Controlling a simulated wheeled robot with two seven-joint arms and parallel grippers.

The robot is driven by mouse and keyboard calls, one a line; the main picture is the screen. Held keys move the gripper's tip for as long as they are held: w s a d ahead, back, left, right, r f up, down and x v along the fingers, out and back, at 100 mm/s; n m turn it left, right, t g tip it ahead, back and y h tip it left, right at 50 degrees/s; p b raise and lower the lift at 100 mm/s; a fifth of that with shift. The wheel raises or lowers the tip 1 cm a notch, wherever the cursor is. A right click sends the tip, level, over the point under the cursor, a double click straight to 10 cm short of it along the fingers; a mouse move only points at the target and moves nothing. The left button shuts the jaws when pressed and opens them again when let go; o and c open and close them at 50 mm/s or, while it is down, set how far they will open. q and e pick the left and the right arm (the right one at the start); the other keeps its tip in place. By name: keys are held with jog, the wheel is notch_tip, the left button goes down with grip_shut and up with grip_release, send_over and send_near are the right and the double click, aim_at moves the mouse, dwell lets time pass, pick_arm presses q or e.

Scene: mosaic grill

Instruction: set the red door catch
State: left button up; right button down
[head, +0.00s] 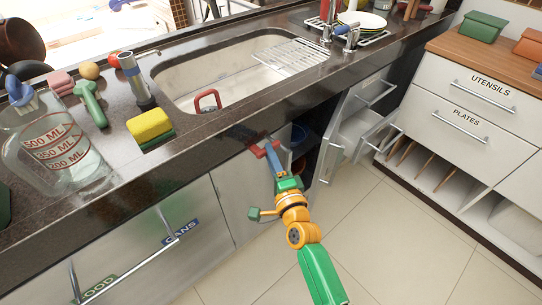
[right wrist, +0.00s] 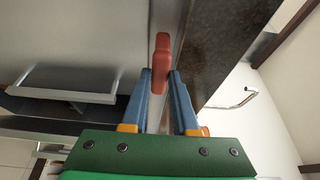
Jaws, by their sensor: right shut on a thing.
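The red door catch (head: 258,151) is a small red piece just under the counter's front edge, at the top of the cabinet door below the sink. It also shows in the right wrist view (right wrist: 162,58), upright between the blue fingers. My right gripper (head: 271,157) reaches up to it from below and is shut on it; in the right wrist view the fingertips (right wrist: 161,74) sit on either side of its lower part. The fingers hide part of the catch in the head view. My left gripper is not in view.
The dark counter edge (head: 185,157) runs close above my right gripper. A yellow sponge (head: 150,125) and glass jug (head: 55,150) stand on the counter. The tiled floor (head: 385,235) is clear.

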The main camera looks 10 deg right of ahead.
pick_arm(q)
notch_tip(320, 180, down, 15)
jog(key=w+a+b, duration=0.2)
jog(key=b, duration=1.3)
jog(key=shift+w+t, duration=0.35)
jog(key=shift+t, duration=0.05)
pick_arm(e)
jog(key=d+f+n+y, duration=0.1)
jog(key=n+y, duration=0.2)
jog(key=n, duration=0.4)
jog(key=w+d+f+n+t+y, duration=0.1)
jog(key=n+y, duration=0.2)
jog(key=n, duration=0.5)
jog(key=w+d+f+n+y, duration=0.1)
jog(key=f+n+y, duration=0.1)
jog(key=n, duration=0.5)
jog(key=shift+d+y, duration=0.15)
jog(key=shift+y, duration=0.25)
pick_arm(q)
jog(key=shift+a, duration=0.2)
pick_arm(e)
jog(key=shift+n, duration=0.4)
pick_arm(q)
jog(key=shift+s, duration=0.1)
pick_arm(e)
jog(key=c, duration=0.7)
grip_release()
